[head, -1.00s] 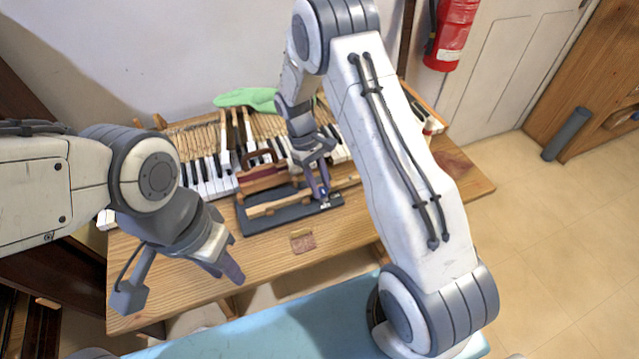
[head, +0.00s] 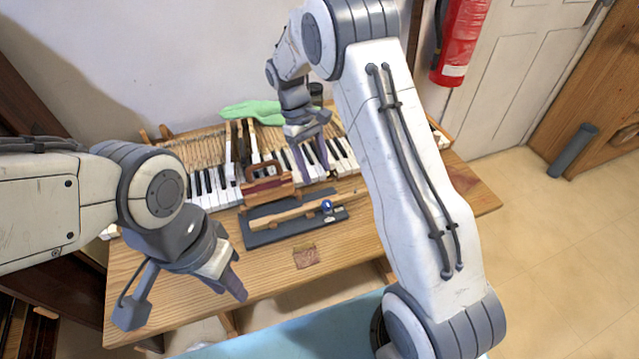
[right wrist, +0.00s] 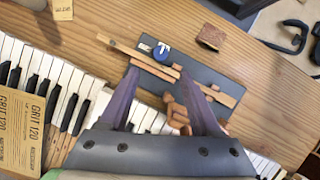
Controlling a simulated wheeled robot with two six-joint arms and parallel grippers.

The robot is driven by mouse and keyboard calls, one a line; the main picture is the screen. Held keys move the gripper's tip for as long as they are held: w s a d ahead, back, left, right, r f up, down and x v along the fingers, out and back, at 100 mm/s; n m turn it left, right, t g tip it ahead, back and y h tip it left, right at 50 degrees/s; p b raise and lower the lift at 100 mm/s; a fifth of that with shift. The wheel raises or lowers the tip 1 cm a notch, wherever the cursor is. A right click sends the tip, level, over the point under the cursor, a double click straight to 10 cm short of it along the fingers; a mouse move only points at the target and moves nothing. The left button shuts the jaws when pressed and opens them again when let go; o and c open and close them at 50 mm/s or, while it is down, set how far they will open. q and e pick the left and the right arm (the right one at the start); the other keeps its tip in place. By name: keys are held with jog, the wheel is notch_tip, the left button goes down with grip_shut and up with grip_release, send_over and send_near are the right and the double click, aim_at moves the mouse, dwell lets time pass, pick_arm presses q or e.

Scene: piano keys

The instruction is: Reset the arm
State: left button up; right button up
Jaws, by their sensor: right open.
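My right gripper (head: 316,170) is open and empty, above the piano keys just behind the dark board (head: 285,235). In the right wrist view its two spread fingers (right wrist: 161,75) point toward the board, with nothing between them. A loose wooden key stick (head: 288,216) lies on the board, with a round blue thing (head: 327,206) near its right end. My left gripper (head: 238,288) hangs over the front left of the table, apart from any object; its fingers overlap, so its opening is unclear.
The keyboard (head: 215,190) runs along the table's back, with several keys raised. A brown patch (head: 305,256) lies in front. A green cloth (head: 252,111) lies at the back. Grit 120 packs (right wrist: 22,125) show in the right wrist view.

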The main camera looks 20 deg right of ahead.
jog(key=shift+w+a+r, duration=0.1)
jog(key=shift+w+r, duration=0.1)
jog(key=shift+r, duration=0.4)
jog(key=s+a+r+n+t, duration=0.1)
jog(key=s+a+r+t, duration=0.1)
jog(key=s+a+r, duration=0.75)
jog(key=s+a+n+t+y, duration=0.1)
jog(key=s+a+t+y, duration=0.1)
jog(key=s, duration=1.6)
jog(key=shift+s+a+f+n+y, duration=0.15)
jog(key=shift+a+f+n+y, duration=0.05)
jog(key=shift+a+n+y, duration=0.2)
